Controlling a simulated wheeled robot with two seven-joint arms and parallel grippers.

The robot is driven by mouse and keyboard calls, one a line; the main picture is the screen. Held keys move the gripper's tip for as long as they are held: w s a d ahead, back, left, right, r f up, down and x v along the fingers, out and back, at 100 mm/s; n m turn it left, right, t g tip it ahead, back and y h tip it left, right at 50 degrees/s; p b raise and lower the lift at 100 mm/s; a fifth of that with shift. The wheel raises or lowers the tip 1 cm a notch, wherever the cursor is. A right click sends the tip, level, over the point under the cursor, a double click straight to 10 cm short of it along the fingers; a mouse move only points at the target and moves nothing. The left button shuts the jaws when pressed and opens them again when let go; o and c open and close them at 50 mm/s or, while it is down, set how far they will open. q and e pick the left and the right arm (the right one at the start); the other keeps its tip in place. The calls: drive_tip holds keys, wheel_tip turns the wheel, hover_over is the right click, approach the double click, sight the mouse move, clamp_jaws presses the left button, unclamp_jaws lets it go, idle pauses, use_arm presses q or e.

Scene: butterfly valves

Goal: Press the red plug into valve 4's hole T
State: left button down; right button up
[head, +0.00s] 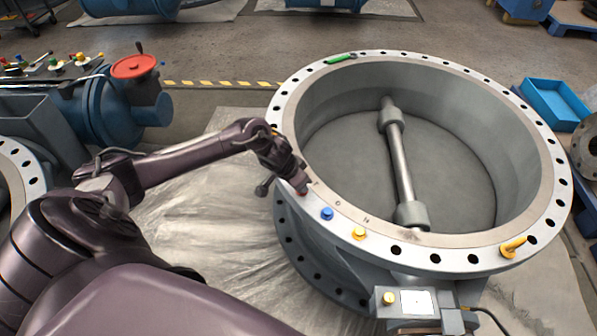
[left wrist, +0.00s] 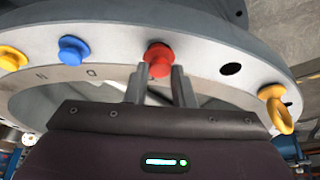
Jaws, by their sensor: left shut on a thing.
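Valve 4 appears to be the large grey ring-shaped valve (head: 470,238), with holes around its pale flange. My left gripper (head: 302,189) is at the flange's left side, pointing down. In the left wrist view its two fingers (left wrist: 158,74) are shut on the red plug (left wrist: 159,58), which stands at the flange in line with the other plugs. My right gripper is not in view.
A blue plug (head: 327,213) and a yellow plug (head: 359,233) sit in neighbouring holes. Another yellow piece (head: 513,246) and a green one (head: 340,59) are on the flange. A control box (head: 417,302) is in front.

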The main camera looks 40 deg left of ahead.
use_arm(q)
drive_tip(key=shift+p, duration=0.5)
drive_tip(key=shift+f, duration=0.3)
idle(0.6)
drive_tip(key=shift+s+f+b, duration=0.1)
drive_tip(key=shift+f+b, duration=0.25)
drive_tip(key=shift+f, duration=0.05)
drive_tip(key=c, duration=1.1)
unclamp_jaws()
drive_tip(key=shift+c, duration=0.2)
drive_tip(key=shift+o, duration=0.4)
drive_tip(key=shift+r, duration=0.1)
drive_tip(key=o, duration=0.4)
